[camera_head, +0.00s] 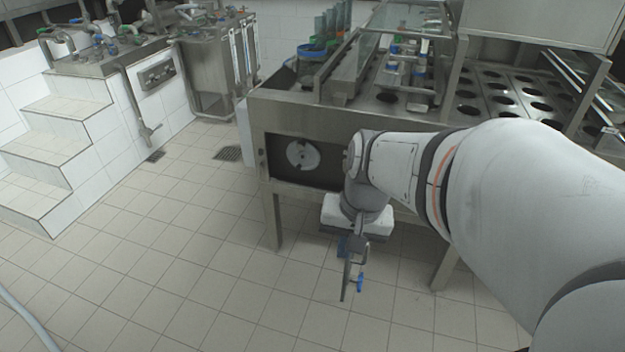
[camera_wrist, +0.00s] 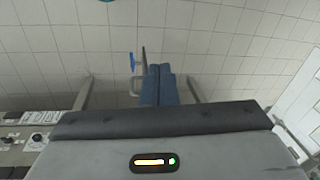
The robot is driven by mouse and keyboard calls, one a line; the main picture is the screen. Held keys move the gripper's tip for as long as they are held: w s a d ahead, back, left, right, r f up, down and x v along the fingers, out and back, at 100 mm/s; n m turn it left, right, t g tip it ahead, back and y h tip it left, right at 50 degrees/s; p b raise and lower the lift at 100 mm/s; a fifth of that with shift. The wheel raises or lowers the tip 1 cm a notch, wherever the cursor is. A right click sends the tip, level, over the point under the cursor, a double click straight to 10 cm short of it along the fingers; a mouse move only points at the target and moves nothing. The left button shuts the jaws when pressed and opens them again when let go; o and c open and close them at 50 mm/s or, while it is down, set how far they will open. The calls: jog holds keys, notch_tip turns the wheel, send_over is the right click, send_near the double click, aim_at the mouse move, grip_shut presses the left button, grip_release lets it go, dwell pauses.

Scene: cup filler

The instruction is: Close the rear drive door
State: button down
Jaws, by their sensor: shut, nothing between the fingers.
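The rear drive opening (camera_head: 302,157) is a dark recess in the end of the steel machine, with a round metal disc inside. It is uncovered. Contact cannot be told.
The steel machine (camera_head: 300,117) stands on legs at the right, with rows of round cup holes on top. White tiled steps (camera_head: 62,128) and a steel tank (camera_head: 206,75) stand at the left. The tiled floor (camera_head: 170,260) in front is clear.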

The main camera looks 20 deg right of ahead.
jog(key=w+d+f+m+t+y+b, duration=0.25)
jog(key=d+f+m+b, duration=0.25)
jog(key=d+f+m, duration=0.45)
jog(key=w+d+f+m+t+y+b, duration=0.1)
jog(key=w+d+f+m+y+b, duration=0.3)
jog(key=d+f+m, duration=0.55)
jog(key=a+r+b+x, duration=0.1)
jog(key=b+x, duration=0.2)
jog(key=x, duration=0.8)
jog(key=shift+a+m+b, duration=0.4)
jog(key=shift+a, duration=0.2)
jog(key=shift+w+a, duration=0.1)
jog(key=shift+w, duration=0.15)
